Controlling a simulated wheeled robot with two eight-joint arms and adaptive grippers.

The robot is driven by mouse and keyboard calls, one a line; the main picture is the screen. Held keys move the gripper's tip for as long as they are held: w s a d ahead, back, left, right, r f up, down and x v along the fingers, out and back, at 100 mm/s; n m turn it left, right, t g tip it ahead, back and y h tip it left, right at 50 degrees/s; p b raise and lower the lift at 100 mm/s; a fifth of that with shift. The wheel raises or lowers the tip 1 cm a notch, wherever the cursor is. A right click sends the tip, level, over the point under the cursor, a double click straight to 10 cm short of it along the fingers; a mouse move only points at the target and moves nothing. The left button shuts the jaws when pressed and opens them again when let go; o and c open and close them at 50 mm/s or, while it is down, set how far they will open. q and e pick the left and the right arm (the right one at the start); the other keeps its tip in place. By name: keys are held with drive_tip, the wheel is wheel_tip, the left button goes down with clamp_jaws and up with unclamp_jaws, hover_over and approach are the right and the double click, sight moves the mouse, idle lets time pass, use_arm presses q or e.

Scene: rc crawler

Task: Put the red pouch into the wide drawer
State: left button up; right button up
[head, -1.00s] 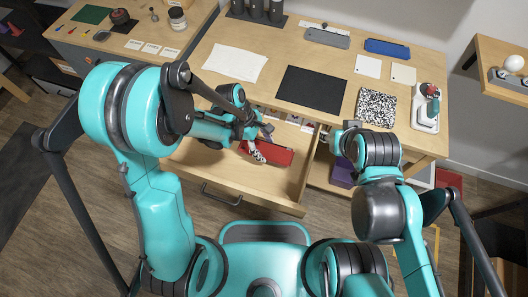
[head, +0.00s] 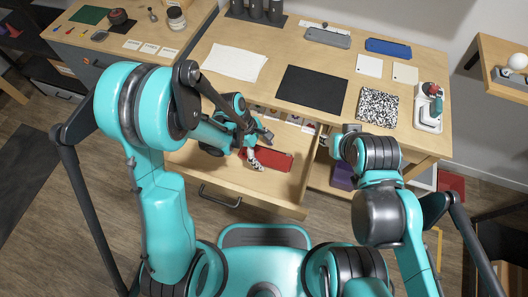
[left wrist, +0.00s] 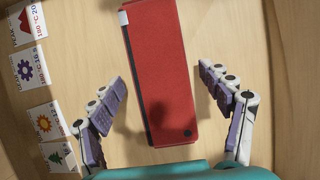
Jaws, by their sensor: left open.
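The red pouch (head: 277,161) lies flat on the floor of the open wide drawer (head: 208,172), below the table's front edge. In the left wrist view the pouch (left wrist: 160,75) runs lengthwise up the picture, with a white tab at its upper left corner and a dark round spot near its lower end. My left gripper (head: 257,158) is in the drawer area at the pouch's left end. In the left wrist view its fingers (left wrist: 170,100) are open, one on each side of the pouch, with gaps showing. My right gripper (head: 347,130) shows only in part near the table's front edge.
Picture cards (left wrist: 30,72) line one side of the drawer. On the table (head: 240,95) are a black mat (head: 311,90), a white cloth (head: 234,62), a speckled notebook (head: 377,106) and a joystick device (head: 429,105). The drawer's front left floor is clear.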

use_arm(q)
drive_tip(key=shift+r+p, duration=0.25)
drive_tip(key=shift+p, duration=0.05)
drive_tip(key=p+v, duration=0.5)
drive_tip(key=v, duration=0.6)
drive_tip(key=s+a+r+m+t+y, duration=0.2)
drive_tip(key=s+a+r+m+t, duration=0.1)
drive_tip(key=a+r+m, duration=0.3)
drive_tip(key=s+a+r+m+t+y, duration=0.2)
drive_tip(key=s+a+r+m+t, duration=0.2)
drive_tip(key=a+r+m, duration=0.3)
drive_tip(key=shift+r+m+t, duration=0.7)
drive_tip(key=shift+r+t, duration=0.1)
drive_tip(key=shift+r, duration=0.15)
